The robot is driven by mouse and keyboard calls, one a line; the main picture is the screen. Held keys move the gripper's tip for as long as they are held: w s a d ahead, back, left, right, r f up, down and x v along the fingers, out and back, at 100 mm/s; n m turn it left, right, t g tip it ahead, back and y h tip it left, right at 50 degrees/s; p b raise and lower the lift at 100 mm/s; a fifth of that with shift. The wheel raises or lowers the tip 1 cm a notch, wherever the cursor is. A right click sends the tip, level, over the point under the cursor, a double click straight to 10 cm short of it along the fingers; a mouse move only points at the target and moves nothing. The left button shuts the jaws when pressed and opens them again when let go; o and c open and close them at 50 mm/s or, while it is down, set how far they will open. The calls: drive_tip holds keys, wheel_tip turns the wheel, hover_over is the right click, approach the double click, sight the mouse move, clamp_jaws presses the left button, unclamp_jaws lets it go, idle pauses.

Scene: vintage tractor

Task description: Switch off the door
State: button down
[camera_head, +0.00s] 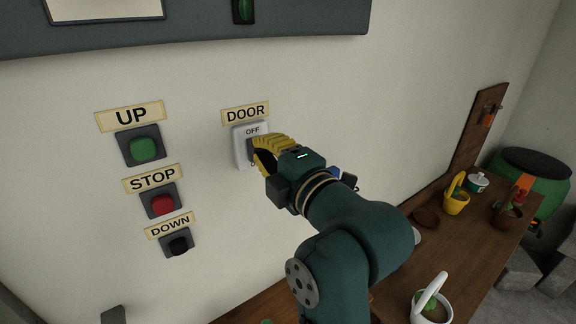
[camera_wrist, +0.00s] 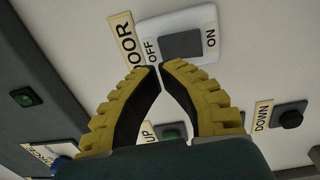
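The door switch is a white plate (camera_head: 239,150) with a dark rocker, on the wall under a DOOR label (camera_head: 245,113). In the head view OFF shows at its top, and my gripper (camera_head: 257,152) covers much of the rest. In the wrist view the plate (camera_wrist: 208,16) shows its grey rocker (camera_wrist: 181,45) between OFF and ON. My yellow gripper (camera_wrist: 160,67) has its fingertips together with nothing between them, at the rocker's lower left near the OFF side. I cannot tell whether they touch it, or which way the rocker is tilted.
Left of the switch are a green UP button (camera_head: 143,149), a red STOP button (camera_head: 162,204) and a black DOWN button (camera_head: 179,245). A grey panel (camera_head: 200,38) overhangs above. A wooden bench (camera_head: 390,285) with pots stands at lower right.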

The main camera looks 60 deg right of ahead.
drive_tip(key=r+b+v, duration=0.1)
drive_tip(key=v, duration=0.9)
drive_tip(key=shift+s+r+b, duration=0.3)
drive_tip(key=shift+r, duration=0.05)
drive_tip(key=shift+a, duration=0.1)
